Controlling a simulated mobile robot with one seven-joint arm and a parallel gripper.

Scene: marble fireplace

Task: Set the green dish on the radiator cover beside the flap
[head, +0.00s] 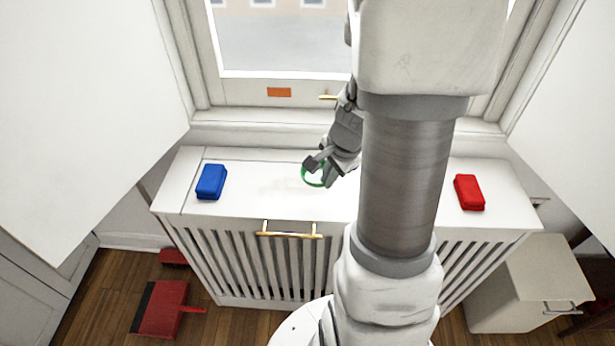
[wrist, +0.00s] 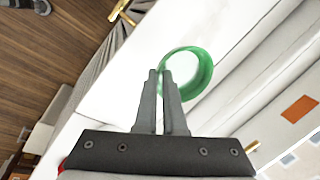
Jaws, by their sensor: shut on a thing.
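The green dish (head: 307,182) is a round, shallow dish with a green rim and pale inside, above or on the middle of the white radiator cover (head: 265,172); I cannot tell whether it touches the top. It also shows in the wrist view (wrist: 207,72). My gripper (head: 322,165) is shut on its near rim, with the fingertips together there in the wrist view (wrist: 160,75). My arm hides part of the cover. A seam crosses the cover's top near its left end; I cannot tell for certain which part is the flap.
A blue block (head: 211,181) lies on the cover's left part, by the seam, and a red block (head: 469,192) on its right. A brass handle (head: 289,234) juts from the front edge. The window sill (head: 255,127) is behind. The top between blue block and dish is clear.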

